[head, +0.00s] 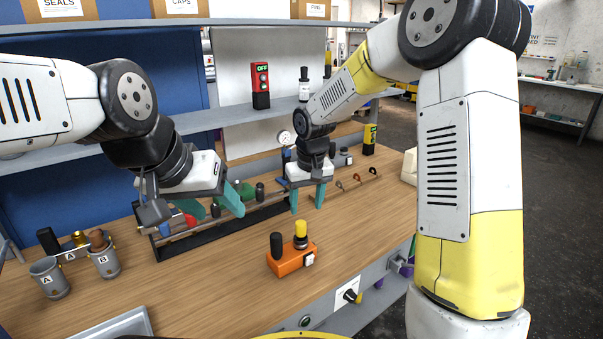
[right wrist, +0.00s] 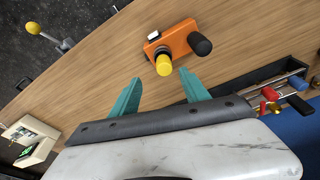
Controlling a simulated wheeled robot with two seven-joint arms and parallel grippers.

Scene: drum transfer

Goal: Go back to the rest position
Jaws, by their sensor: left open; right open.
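My left gripper (head: 218,203) is at the left over the black rack, with its teal fingers apart and nothing visible between them. My right gripper (head: 307,198) hangs above the bench behind the orange block, its teal fingers spread and empty. It also shows in the right wrist view (right wrist: 157,95), with bare wood between its fingertips. The orange block (head: 287,262) stands on the wooden bench, apart from both grippers. It carries a black-capped post and a yellow-capped post. The block also shows in the right wrist view (right wrist: 178,40).
Two metal cups (head: 48,278) marked A and B stand at the bench's left, near a small holder with capped pieces. The black rack (head: 220,235) with several coloured pieces lies behind the block. A shelf (head: 235,113) crosses above the bench. Wood right of the block is clear.

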